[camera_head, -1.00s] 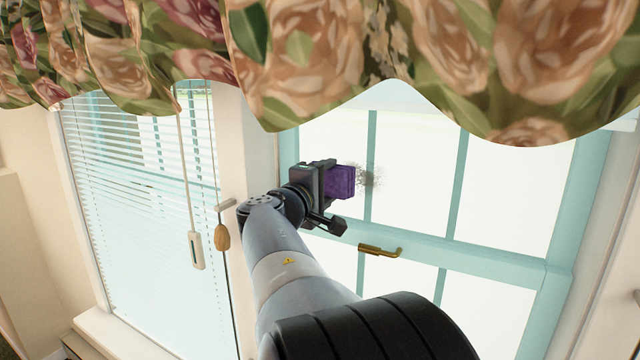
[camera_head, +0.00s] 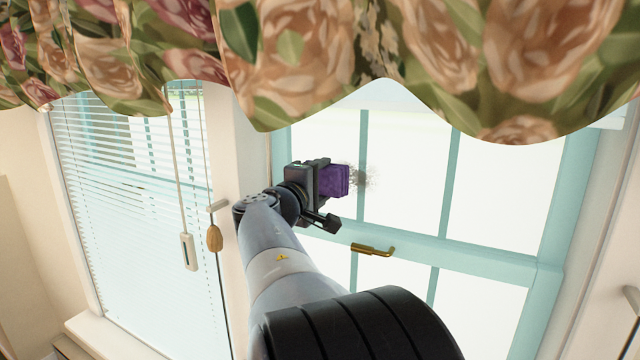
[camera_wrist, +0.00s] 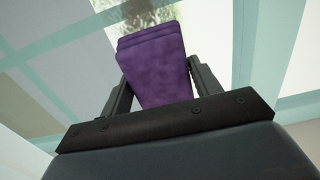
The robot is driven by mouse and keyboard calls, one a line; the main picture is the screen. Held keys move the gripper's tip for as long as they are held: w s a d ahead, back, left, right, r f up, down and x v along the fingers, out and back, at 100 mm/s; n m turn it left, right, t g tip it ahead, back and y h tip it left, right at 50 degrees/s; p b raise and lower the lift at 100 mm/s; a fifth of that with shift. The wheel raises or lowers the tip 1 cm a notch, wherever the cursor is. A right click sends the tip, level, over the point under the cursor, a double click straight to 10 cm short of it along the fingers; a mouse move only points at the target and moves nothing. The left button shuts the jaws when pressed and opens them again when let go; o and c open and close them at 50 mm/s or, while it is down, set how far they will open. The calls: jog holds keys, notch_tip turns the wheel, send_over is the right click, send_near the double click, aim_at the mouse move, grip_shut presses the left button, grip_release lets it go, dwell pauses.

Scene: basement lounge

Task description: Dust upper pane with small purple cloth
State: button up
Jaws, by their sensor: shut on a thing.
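My gripper (camera_head: 325,190) is shut on a small folded purple cloth (camera_head: 335,181). In the wrist view the cloth (camera_wrist: 158,65) sits between the two fingers and sticks out past them. The upper pane (camera_head: 408,170) of the right-hand window is bright, with pale blue-green bars. A grey-brown dust smudge (camera_head: 361,179) lies on it by the left bar, just right of the cloth. In the wrist view the smudge (camera_wrist: 194,14) shows beyond the cloth's far edge. I cannot tell whether the cloth touches the glass.
A floral valance (camera_head: 330,60) hangs across the top of the window. A brass latch (camera_head: 372,250) sits on the middle rail below my gripper. White blinds (camera_head: 130,200) with hanging cords and a wooden pull (camera_head: 214,238) are at left.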

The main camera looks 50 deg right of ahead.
aim_at(338, 185)
jog(key=shift+w+d, duration=0.1)
jog(key=shift+d, duration=0.4)
jog(key=shift+s+d+b, duration=0.25)
jog(key=shift+s+b, duration=0.25)
jog(key=shift+s, duration=0.4)
jog(key=shift+s+d+b, duration=0.2)
jog(key=shift+s+b, duration=0.3)
jog(key=shift+s, duration=0.4)
jog(key=shift+s+d+b, duration=0.35)
jog(key=shift+s, duration=0.8)
jog(key=shift+s+d+b, duration=0.4)
jog(key=shift+s, duration=0.8)
jog(key=shift+s+d+b, duration=0.35)
jog(key=shift+s, duration=0.8)
jog(key=shift+w+a+b, duration=0.5)
jog(key=shift+w+a, duration=0.05)
jog(key=shift+w, duration=1.25)
jog(key=shift+w+a+b, duration=0.45)
jog(key=shift+w+a, duration=0.05)
jog(key=shift+w, duration=1.25)
jog(key=shift+w+a+b, duration=0.5)
jog(key=shift+w+a, duration=0.05)
jog(key=shift+w, duration=1.25)
jog(key=shift+b+v, duration=0.95)
jog(key=shift+v, duration=2.1)
